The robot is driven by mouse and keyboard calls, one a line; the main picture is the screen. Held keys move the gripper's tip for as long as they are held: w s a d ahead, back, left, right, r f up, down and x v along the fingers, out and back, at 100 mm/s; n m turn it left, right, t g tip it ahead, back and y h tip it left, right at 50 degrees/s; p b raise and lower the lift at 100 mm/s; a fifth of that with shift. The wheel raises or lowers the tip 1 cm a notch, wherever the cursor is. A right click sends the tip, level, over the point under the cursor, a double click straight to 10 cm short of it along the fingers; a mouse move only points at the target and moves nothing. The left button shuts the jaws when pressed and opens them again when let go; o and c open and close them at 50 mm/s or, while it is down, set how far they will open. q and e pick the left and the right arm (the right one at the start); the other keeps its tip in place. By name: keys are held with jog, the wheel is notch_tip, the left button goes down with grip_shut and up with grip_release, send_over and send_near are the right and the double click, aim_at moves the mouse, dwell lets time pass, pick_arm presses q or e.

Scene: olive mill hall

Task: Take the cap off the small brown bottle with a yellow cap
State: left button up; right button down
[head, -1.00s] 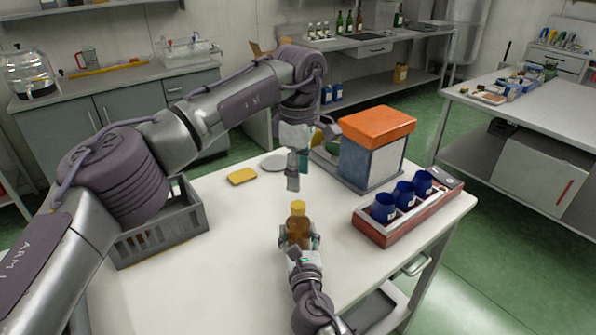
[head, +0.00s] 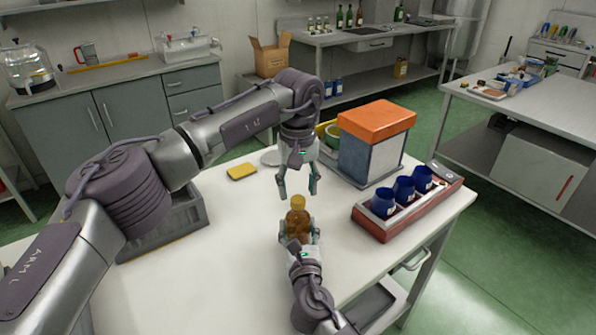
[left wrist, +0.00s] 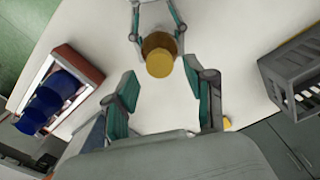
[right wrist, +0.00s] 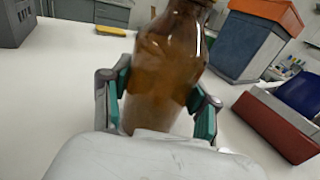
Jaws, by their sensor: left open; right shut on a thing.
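My right gripper (head: 298,236) is shut on the bottle's body from the near side; the right wrist view shows the brown glass (right wrist: 165,75) between both fingers. My left gripper (head: 298,193) is open and empty, pointing down just above the cap. In the left wrist view the cap (left wrist: 160,64) lies beyond the open fingertips (left wrist: 160,80), roughly midway between them and not touched. In the right wrist view the cap is out of frame.
A red tray (head: 400,223) with blue cups (head: 404,190) stands to the right, near an orange-lidded box (head: 376,125). A grey crate (head: 165,232) stands left, partly behind my left arm. A yellow sponge (head: 242,172) lies at the back. The table left of the bottle is clear.

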aim_at(297, 202)
pick_arm(q)
jog(key=shift+f, duration=1.5)
jog(key=shift+c, duration=0.3)
